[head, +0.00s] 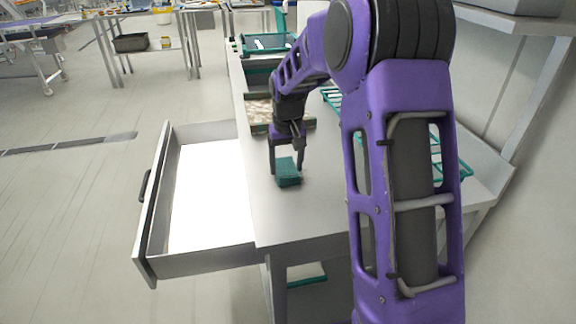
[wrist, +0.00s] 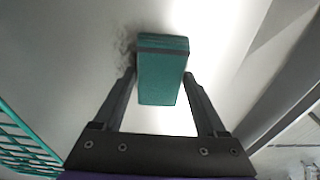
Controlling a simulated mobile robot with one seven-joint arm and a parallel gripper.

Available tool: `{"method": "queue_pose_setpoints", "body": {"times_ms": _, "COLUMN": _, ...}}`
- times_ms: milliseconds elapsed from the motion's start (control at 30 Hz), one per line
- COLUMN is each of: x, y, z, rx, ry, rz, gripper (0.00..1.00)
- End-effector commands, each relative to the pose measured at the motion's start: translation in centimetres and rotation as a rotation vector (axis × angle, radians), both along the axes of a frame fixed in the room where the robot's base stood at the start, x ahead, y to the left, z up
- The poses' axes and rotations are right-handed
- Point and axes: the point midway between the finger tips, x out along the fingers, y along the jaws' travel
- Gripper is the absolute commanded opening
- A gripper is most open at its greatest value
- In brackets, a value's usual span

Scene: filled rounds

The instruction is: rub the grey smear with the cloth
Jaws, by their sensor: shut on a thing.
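The cloth (head: 288,172) is a teal block with a dark band, at the bench top in the head view. It also shows in the wrist view (wrist: 163,85). My gripper (head: 286,160) is shut on the cloth, with one finger on each side of it in the wrist view (wrist: 160,76). The grey smear (wrist: 125,50) is a faint dark smudge on the pale bench top, just left of the cloth's far end. The cloth may cover part of it. I cannot make out the smear in the head view. Whether the cloth touches the surface is hard to tell.
An open, empty-looking drawer (head: 205,245) juts out left of the bench (head: 295,220). A teal wire rack (wrist: 25,140) is at the lower left of the wrist view. A speckled box (head: 258,112) and teal trays (head: 268,42) stand farther back. Bench top near the cloth is clear.

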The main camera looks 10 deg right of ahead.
Motion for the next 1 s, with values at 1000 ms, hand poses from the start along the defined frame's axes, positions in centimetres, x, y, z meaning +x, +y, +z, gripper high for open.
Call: {"method": "queue_pose_setpoints", "body": {"times_ms": 1000, "x": 5.9, "y": 0.0, "z": 0.2, "rx": 0.000, "ry": 0.003, "rz": 0.001, "gripper": 0.30}}
